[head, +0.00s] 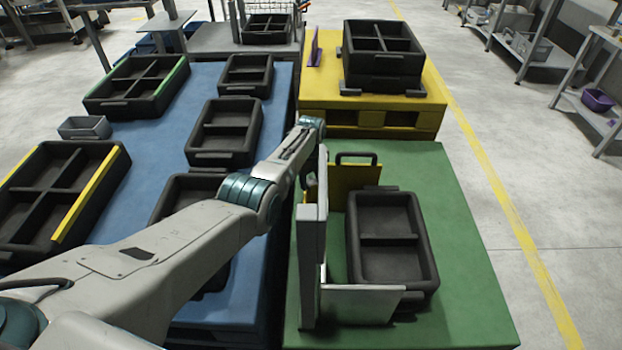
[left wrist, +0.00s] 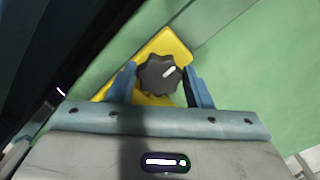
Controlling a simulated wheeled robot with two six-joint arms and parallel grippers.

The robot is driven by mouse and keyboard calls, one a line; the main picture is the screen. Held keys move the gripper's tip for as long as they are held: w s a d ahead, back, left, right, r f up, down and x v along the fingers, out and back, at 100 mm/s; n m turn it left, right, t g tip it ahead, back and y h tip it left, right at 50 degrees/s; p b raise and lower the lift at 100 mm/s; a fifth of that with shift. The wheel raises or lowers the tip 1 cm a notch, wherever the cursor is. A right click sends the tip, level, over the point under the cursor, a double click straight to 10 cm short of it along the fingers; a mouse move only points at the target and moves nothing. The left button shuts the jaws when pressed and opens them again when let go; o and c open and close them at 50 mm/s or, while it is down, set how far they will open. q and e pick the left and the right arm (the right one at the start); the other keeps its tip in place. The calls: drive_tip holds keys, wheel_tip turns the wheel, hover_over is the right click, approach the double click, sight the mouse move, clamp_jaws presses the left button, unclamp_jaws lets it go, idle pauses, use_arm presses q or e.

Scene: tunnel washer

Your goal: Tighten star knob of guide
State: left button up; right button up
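In the head view a yellow guide plate (head: 352,184) with a black handle stands on the green table (head: 450,240), just right of my left wrist. The knob is hidden there behind my arm and the pale upright. My right gripper is out of view.
A black two-compartment tray (head: 388,265) lies on the green table beside a pale upright (head: 308,270) and a low white plate (head: 362,304). A blue table (head: 145,150) with several black trays is on the left. A yellow pallet (head: 370,118) with a black crate is behind.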

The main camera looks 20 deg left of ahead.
use_arm(q)
drive_tip(key=shift+c, duration=1.3)
drive_tip(key=shift+m, duration=0.3)
drive_tip(key=m, duration=0.2)
drive_tip(key=shift+w+m, duration=0.1)
drive_tip(key=shift+m, duration=0.2)
drive_tip(key=m, duration=0.2)
drive_tip(key=shift+d+m, duration=0.1)
drive_tip(key=shift+m, duration=0.2)
drive_tip(key=shift+m+p, duration=0.3)
drive_tip(key=shift+m, duration=1.3)
